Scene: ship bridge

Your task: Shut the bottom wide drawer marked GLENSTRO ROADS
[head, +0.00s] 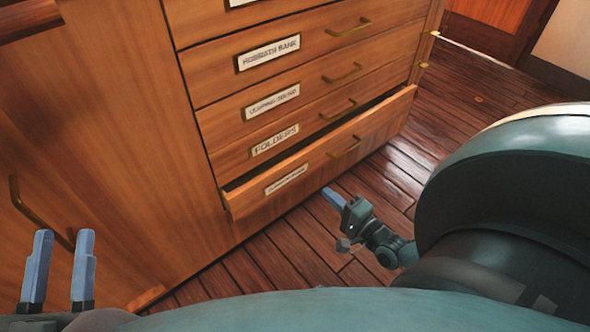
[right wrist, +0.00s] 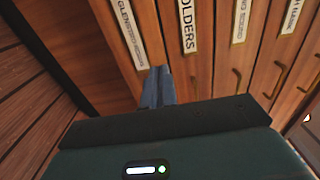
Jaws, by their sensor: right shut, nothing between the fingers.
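The bottom wide drawer (head: 312,172) stands a little out from the wooden cabinet, with a dark gap along its top edge. Its label (head: 287,180) is too small to read in the head view; in the right wrist view the label (right wrist: 130,35) starts with "GLEN". Its brass handle (head: 345,148) is on the front. My right gripper (head: 333,197) is shut and empty, low in front of the drawer. In the right wrist view its fingers (right wrist: 158,86) point at the drawer front near the label; I cannot tell whether they touch. My left gripper (head: 59,265) is open and empty.
The drawers above, including FOLDERS (head: 262,150), are shut. A cabinet door with a curved handle (head: 35,215) is near my left gripper. The plank floor (head: 400,180) in front of the drawer is clear apart from my own arm. A red-brown door (head: 488,12) is at the back.

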